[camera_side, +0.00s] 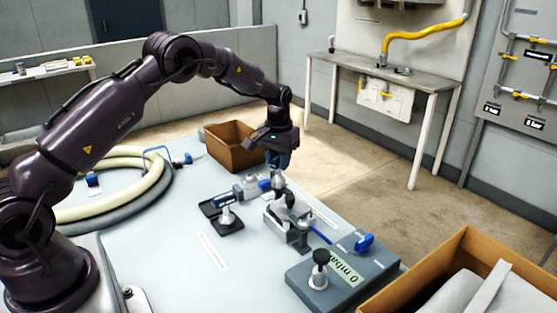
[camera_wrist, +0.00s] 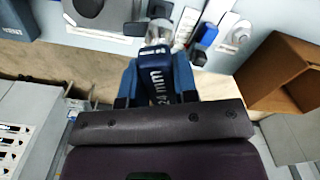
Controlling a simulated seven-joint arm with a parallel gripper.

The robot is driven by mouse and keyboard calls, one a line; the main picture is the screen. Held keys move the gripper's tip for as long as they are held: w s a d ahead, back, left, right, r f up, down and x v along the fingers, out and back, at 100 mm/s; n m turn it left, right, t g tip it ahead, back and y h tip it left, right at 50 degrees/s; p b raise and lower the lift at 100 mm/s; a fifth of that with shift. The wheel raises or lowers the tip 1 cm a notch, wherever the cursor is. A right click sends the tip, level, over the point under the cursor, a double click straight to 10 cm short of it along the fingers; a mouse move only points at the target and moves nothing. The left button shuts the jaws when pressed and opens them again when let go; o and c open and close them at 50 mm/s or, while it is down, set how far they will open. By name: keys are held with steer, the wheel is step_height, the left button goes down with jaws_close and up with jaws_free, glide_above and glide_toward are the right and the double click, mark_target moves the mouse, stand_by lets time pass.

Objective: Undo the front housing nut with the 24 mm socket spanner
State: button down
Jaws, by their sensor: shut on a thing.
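My gripper (camera_side: 281,160) is above the middle of the bench and points down. Its blue fingers are shut on the 24 mm socket spanner, whose dark handle marked "24 mm" (camera_wrist: 158,82) lies between the fingers (camera_wrist: 157,68) in the wrist view. The metal socket end (camera_side: 278,181) points down over the metal housing assembly (camera_side: 284,212) on the bench. I cannot tell whether the socket touches the housing. The front housing nut cannot be made out; the tool and the fittings there may hide it.
A black tray (camera_side: 229,226) with a tool stands left of the housing. A grey box with an mbar display (camera_side: 343,271) and black knob stands at the right front. Cardboard boxes stand behind (camera_side: 232,147) and at the front right (camera_side: 470,262). Coiled hoses (camera_side: 130,195) lie left.

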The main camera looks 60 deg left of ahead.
steer(key=shift+n, duration=4.7)
